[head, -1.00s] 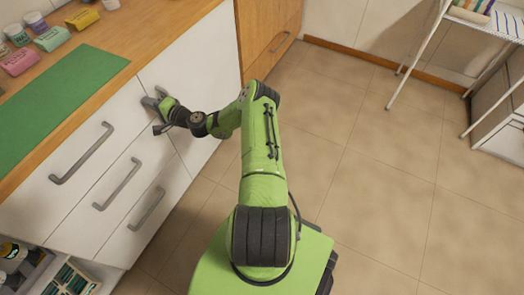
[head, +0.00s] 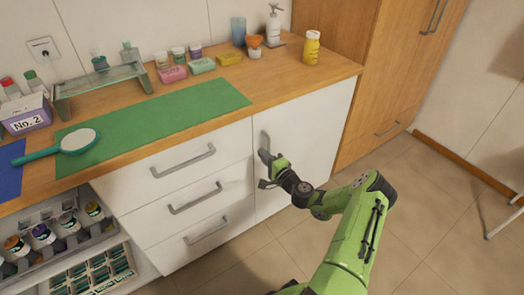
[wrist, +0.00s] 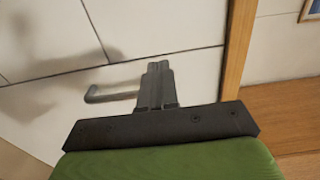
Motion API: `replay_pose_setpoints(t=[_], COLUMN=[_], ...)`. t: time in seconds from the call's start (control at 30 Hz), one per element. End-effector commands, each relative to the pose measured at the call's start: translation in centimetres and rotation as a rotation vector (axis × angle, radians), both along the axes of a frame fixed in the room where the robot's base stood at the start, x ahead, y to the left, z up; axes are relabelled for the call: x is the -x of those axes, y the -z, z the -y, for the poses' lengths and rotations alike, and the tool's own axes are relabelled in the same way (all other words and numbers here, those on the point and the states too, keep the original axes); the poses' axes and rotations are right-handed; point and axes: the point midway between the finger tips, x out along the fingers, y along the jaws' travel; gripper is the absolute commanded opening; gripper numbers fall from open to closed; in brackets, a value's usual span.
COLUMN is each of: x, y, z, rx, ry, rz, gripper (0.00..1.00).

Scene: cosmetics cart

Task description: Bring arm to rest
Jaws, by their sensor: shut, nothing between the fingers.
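My green arm reaches up from the lower right in the head view. My gripper (head: 264,157) is in front of the white cabinet door (head: 305,145), just right of the drawers, below the wooden counter. In the wrist view my gripper (wrist: 159,66) is shut, its two grey fingers together with nothing between them. A grey handle (wrist: 110,95) shows beside and behind the fingers there. I cannot tell whether the fingers touch the cabinet front.
The counter (head: 285,75) carries a green mat (head: 160,115), a hand mirror (head: 78,140), small boxes, jars, a yellow bottle (head: 311,48) and a pump bottle (head: 273,27). Drawers with grey handles (head: 195,195) are shut. Open shelves hold jars at lower left. Floor (head: 420,215) is free at right.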

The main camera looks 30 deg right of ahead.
Motion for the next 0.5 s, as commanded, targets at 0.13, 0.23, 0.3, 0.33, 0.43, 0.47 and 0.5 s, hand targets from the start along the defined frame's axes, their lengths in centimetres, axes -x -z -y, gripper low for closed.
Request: replay_pose_setpoints(t=[0.13,0.23,0.3,0.33,0.43,0.47,0.5], x=[3.0,4.6,5.3,5.5,5.8,5.8,5.8], y=[-0.1,-0.1,-0.1,-0.1,0.0,0.0,0.0], z=[0.2,0.1,0.1,0.1,0.1,0.1,0.1], rx=[-0.004,-0.004,-0.002,-0.003,0.000,0.000,0.000], ry=[0.004,0.003,0.002,0.003,0.002,0.002,0.002], rz=[-0.003,-0.003,-0.002,-0.002,-0.001,-0.001,-0.001], gripper=[0.00,0.00,0.00,0.00,0.00,0.00,0.00])
